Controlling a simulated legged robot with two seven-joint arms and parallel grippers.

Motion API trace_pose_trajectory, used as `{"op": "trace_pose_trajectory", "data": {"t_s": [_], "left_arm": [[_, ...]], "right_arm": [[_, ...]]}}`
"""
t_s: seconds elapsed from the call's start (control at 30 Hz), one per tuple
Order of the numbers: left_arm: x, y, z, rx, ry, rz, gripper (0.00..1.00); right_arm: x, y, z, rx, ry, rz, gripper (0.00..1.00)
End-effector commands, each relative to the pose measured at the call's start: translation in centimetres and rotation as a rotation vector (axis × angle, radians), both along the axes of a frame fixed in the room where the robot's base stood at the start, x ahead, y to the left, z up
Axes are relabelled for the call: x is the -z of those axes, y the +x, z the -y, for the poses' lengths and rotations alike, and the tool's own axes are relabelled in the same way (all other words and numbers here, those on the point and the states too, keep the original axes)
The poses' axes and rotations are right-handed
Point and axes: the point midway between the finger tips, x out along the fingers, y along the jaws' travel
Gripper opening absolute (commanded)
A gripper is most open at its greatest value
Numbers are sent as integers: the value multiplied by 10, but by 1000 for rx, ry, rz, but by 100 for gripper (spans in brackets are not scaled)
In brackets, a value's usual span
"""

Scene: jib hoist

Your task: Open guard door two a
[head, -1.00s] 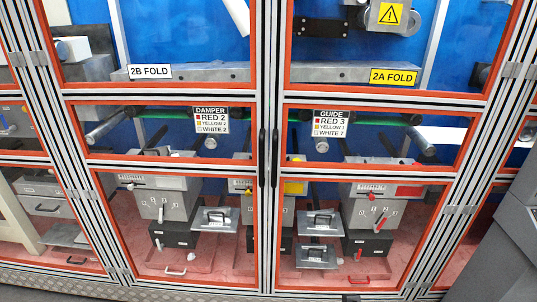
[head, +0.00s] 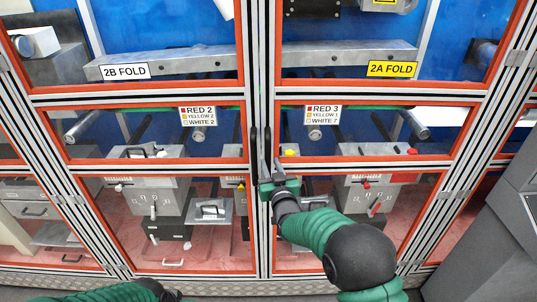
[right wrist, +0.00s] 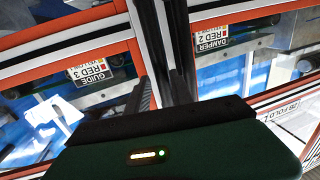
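Guard door two A is the right-hand framed door (head: 372,162), with orange edging, clear panes and a yellow "2A FOLD" label (head: 391,69) behind it. It looks shut against the left-hand door. Two dark upright handles stand side by side at the middle seam; the right one (head: 267,140) is on door two A. My right gripper (head: 270,165) is at the lower end of this handle, fingers apart. In the right wrist view, a ridged finger (right wrist: 143,94) lies beside a dark handle bar (right wrist: 178,55); contact cannot be told.
The left-hand door (head: 150,164) has a white "2B FOLD" label (head: 125,72) behind it. Boxes and rollers sit behind the panes. A grey cabinet (head: 500,215) stands at the right. The floor before the doors is clear apart from my arms.

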Motion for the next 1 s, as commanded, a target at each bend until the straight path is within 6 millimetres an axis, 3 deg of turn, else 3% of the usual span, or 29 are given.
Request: {"op": "trace_pose_trajectory", "data": {"t_s": [0.2,0.53,0.73,1.0], "left_arm": [[-9,0,0,0,0,0,36],[-9,0,0,0,0,0,36],[-9,0,0,0,0,0,36],[-9,0,0,0,0,0,36]], "right_arm": [[-3,30,-6,0,1,3,27],[-1,36,-7,0,0,2,27],[-2,36,-7,1,0,2,1],[-2,36,-7,0,1,3,0]]}}
